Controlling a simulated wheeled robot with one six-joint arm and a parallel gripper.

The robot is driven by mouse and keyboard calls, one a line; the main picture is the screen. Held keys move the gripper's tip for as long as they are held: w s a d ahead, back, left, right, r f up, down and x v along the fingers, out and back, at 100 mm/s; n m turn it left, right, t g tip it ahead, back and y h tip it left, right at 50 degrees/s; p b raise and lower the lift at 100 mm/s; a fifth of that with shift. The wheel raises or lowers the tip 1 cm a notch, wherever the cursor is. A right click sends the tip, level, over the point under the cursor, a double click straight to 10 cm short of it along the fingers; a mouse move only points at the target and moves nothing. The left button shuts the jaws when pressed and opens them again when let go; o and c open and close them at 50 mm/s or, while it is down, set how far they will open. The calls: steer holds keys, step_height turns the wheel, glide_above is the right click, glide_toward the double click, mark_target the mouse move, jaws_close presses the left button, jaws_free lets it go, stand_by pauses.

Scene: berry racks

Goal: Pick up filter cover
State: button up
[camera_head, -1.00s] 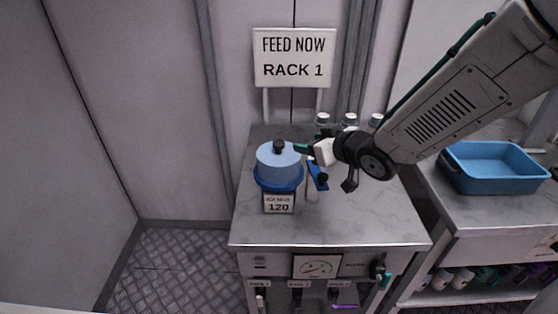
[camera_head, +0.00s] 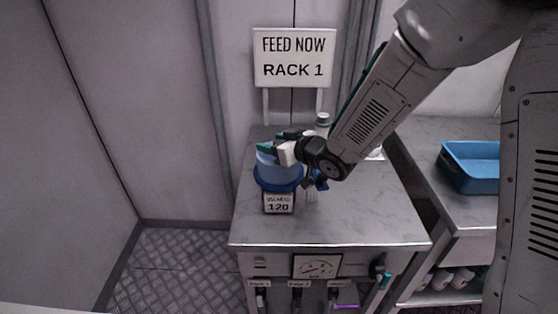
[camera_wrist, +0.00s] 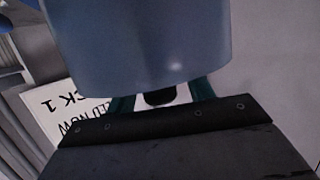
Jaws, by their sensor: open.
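The filter cover (camera_head: 268,159) is a pale blue cylinder on a darker blue base (camera_head: 278,184), upright on the counter, with a label reading 120 below. My gripper (camera_head: 276,141) is at the top of the cover, its teal fingers open. In the wrist view the cover (camera_wrist: 140,40) fills the upper middle. Its black knob (camera_wrist: 160,97) shows between my two fingers, with a gap visible on at least the right side. In the head view my gripper hides the knob and part of the cover's top.
A sign reading FEED NOW RACK 1 (camera_head: 295,58) stands behind the counter (camera_head: 335,220). A white-capped bottle (camera_head: 322,120) stands at the back, partly behind my arm. A blue tray (camera_head: 470,167) sits on the right counter. The counter front is clear.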

steer(key=c, duration=1.1)
steer(key=shift+r, duration=0.1)
